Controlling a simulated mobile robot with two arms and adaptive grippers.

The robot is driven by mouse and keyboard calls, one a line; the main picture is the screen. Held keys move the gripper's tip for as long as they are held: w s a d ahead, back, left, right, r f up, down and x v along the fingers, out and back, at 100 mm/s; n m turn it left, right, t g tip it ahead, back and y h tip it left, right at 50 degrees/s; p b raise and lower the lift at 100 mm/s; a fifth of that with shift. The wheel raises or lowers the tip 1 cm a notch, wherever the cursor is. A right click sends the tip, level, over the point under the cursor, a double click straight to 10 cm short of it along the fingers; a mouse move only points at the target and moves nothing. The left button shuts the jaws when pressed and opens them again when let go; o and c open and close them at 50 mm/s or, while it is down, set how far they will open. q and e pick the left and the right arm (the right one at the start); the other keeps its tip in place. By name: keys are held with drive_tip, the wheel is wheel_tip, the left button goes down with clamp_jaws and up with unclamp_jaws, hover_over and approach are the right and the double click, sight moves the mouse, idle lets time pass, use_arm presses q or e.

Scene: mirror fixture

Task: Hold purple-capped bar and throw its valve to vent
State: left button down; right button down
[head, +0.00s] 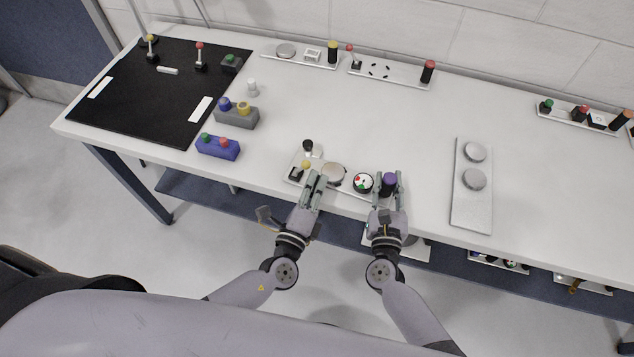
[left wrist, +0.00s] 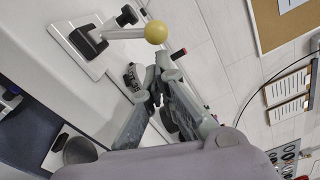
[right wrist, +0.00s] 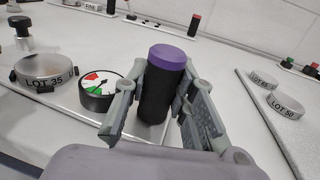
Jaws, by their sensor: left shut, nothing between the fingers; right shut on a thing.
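The purple-capped bar (head: 388,182) is a black upright cylinder at the right end of a small plate near the table's front edge. My right gripper (right wrist: 165,85) is shut on it, with a finger on either side below the purple cap (right wrist: 168,54). The valve lever, with a yellow ball (head: 306,164) and dark base (head: 296,173), is at the plate's left end. In the left wrist view its pale arm carries the yellow ball (left wrist: 155,32) sideways from the base. My left gripper (head: 317,178) is shut and empty beside the ball, apart from it. No vent marking is readable.
Between lever and bar sit a LOT 35 disc (head: 333,173) and a red-and-green gauge (head: 363,183). A black knob (head: 308,146) stands behind the lever. Blue (head: 218,147) and grey (head: 237,115) button boxes lie left; a plate with two discs (head: 472,210) lies right. The table's middle is clear.

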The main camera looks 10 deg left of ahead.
use_arm(q)
drive_tip(key=shift+a+r+n, duration=0.1)
drive_tip(key=shift+r+n, duration=0.1)
drive_tip(key=shift+n, duration=0.5)
